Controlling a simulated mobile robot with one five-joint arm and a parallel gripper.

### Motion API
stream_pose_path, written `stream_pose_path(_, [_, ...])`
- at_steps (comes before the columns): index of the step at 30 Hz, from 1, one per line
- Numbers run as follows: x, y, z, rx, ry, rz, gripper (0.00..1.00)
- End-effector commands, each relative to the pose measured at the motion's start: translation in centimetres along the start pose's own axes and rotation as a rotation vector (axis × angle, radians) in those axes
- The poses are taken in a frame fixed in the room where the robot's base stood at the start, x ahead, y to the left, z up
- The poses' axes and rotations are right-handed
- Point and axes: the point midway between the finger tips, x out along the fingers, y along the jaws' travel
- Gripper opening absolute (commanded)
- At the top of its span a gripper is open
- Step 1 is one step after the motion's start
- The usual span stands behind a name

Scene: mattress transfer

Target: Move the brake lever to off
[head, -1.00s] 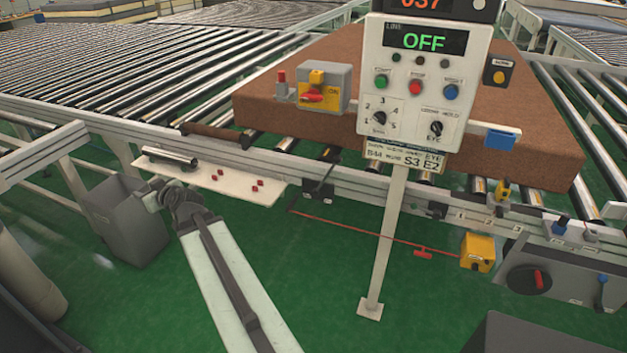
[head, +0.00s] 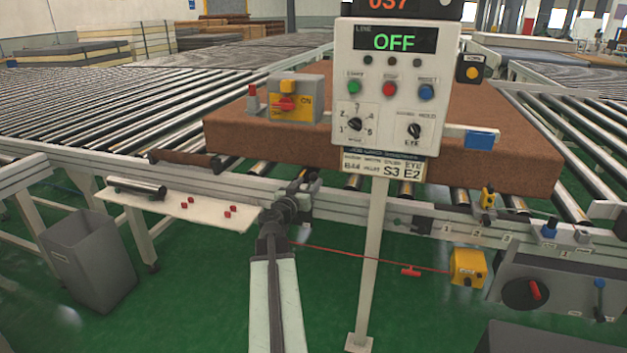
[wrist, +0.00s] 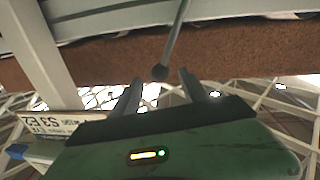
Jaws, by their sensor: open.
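The brake lever (wrist: 174,38) appears to be the thin dark rod with a round dark knob in the wrist view. Its knob (wrist: 160,72) lies close to the fingertips, in line with the gap between them. My gripper (wrist: 160,84) is open, with one finger on each side of that gap, and I see no grip on the knob. In the head view my gripper (head: 299,186) is at the front rail, left of the panel post. There my arm and gripper mostly hide the lever, so its setting cannot be read.
The control panel (head: 393,85) reads OFF and stands on a white post (head: 373,250) just right of my gripper. A brown mattress (head: 490,155) lies on the rollers behind. A white shelf (head: 165,208) with red bits is left. A red cord (head: 345,255) runs below to a yellow box (head: 467,268).

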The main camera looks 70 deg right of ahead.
Motion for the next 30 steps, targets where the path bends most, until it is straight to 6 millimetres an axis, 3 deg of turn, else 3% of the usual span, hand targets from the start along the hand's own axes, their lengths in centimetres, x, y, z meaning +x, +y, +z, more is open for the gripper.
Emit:
stream_pose_path(1, [1.3, -0.1, 0.0, 0.0, 0.0, 0.002, 0.52])
stream_pose_path(6, [4.4, -0.1, 0.0, 0.0, 0.0, 0.001, 0.52])
stream_pose_path(15, [5.2, 0.0, 0.0, 0.0, 0.001, 0.0, 0.52])
stream_pose_path(16, [5.2, 0.0, 0.0, 0.0, 0.001, 0.0, 0.49])
stream_pose_path(21, [5.2, 0.0, 0.0, 0.0, 0.0, 0.0, 0.02])
stream_pose_path(30, [5.2, 0.1, 0.0, 0.001, 0.0, 0.001, 0.0])
